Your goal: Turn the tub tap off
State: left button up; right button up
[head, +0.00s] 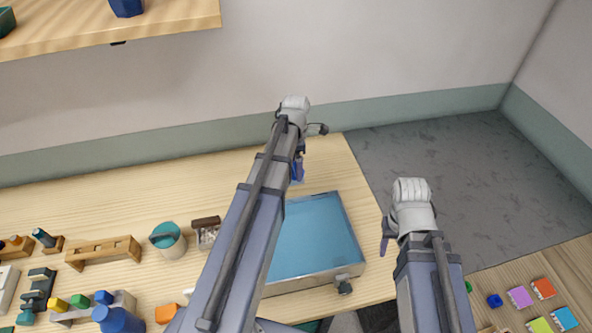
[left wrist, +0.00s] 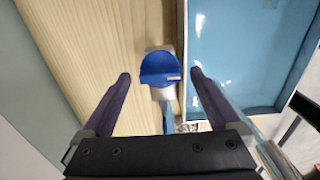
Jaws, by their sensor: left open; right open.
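The tub (head: 300,283) is a shallow tray with a blue inside, on the wooden table; its edge also shows in the left wrist view (left wrist: 184,60). The tap, with a round blue handle (left wrist: 160,68) on a pale body, stands beside the tub. My left gripper (left wrist: 160,76) is open, its two dark fingers on either side of the handle, with visible gaps to it. In the head view my left arm partly hides the tub, and a bit of blue (head: 297,170) shows by the left gripper. My right gripper (head: 385,235) is open and empty, right of the tub.
A small dark fitting (head: 344,285) sits on the tub's front wall. A white pot with a teal lid (head: 165,236), a wooden rack (head: 103,250) and several small items stand left. Coloured tiles (head: 543,288) lie at lower right. Grey floor lies beyond the table's right edge.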

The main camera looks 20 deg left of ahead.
pick_arm(q)
jog(key=c, duration=1.4)
